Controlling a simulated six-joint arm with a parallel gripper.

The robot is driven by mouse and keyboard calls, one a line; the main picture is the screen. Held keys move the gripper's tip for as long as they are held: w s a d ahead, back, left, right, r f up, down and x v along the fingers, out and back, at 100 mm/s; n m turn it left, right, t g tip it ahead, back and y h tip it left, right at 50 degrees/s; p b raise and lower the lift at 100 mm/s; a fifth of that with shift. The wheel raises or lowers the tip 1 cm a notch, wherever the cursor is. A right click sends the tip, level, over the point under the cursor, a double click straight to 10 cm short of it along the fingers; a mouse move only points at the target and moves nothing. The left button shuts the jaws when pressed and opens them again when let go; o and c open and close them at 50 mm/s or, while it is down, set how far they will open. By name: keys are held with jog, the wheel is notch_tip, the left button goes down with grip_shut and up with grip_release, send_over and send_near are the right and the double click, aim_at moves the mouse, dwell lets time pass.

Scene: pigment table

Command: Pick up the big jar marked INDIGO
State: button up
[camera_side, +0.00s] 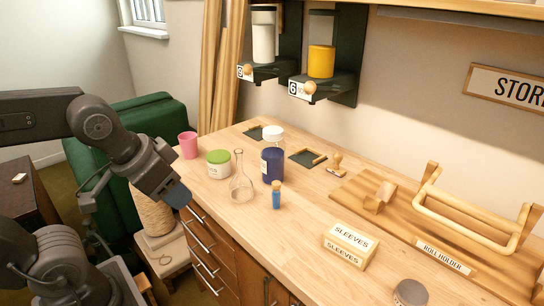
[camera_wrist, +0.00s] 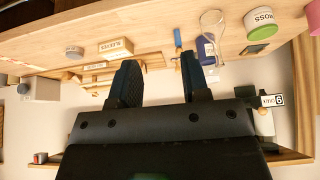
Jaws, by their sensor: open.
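The big jar (camera_side: 272,166) with dark blue contents and a white lid stands upright on the wooden counter in the side view. Its label is too small to read there. In the wrist view, which is upside down, the blue jar (camera_wrist: 205,50) shows partly behind the glass flask, near one fingertip. My gripper (camera_side: 178,194) hangs off the counter's front edge, left of the jar and apart from it. In the wrist view my gripper (camera_wrist: 157,68) has its two dark fingers spread with nothing between them.
A glass flask (camera_side: 241,188) stands just left of the jar, and a small corked blue vial (camera_side: 276,198) in front. A green-lidded jar (camera_side: 219,164) and pink cup (camera_side: 188,146) stand further left. A SLEEVES box (camera_side: 350,246) and roll holder (camera_side: 440,225) are right.

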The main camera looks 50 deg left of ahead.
jog(key=o, duration=1.1)
jog(key=w+a+r+n+g+y, duration=0.1)
jog(key=w+a+r+n, duration=0.15)
jog(key=w, duration=0.55)
jog(key=w+a+r+n+g+y, duration=0.1)
jog(key=w+a+r+n, duration=0.2)
jog(key=w, duration=0.6)
jog(key=w+a+r+n+g+y, duration=0.1)
jog(key=w+r+n, duration=0.25)
jog(key=w, duration=0.45)
jog(key=n+g+y, duration=0.1)
jog(key=n, duration=0.4)
send_near(273, 130)
jog(key=x, duration=0.6)
jog(key=shift+w+a+f, duration=0.1)
jog(key=shift+a+f, duration=0.1)
jog(key=shift+a, duration=0.3)
jog(key=shift+d+x, duration=0.15)
jog(key=shift+x, duration=1.25)
jog(key=shift+d+x, duration=0.15)
jog(key=shift+x, duration=1.25)
